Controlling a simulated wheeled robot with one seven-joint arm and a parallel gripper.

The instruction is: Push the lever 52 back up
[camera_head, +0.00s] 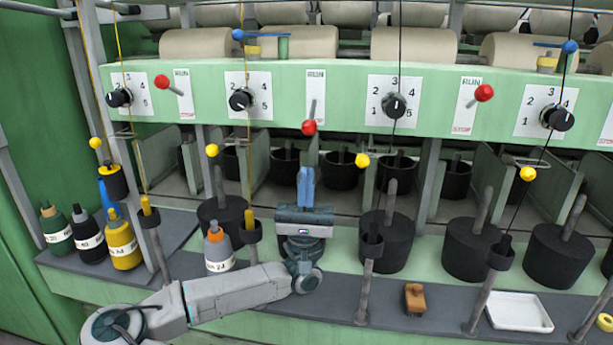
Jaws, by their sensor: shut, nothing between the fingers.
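Three levers with red knobs stick out from the green front panel (215,108). The middle lever (309,127) hangs down, its knob at the lower edge of its white RUN plate (316,85). The left lever (161,82) and right lever (484,92) have their knobs higher up. No number 52 is readable, but my gripper is at the middle lever. My gripper (309,146) is shut and empty, pointing up directly beneath that red knob. Its tips appear close to the knob; I cannot tell if they touch it.
Black numbered dials (240,99) sit between the levers. Yellow balls (362,160) on wires hang at either side of my gripper. Black weights (386,240), posts and bottles (122,240) crowd the shelf below. A white tray (518,312) and wooden block (415,298) lie at right.

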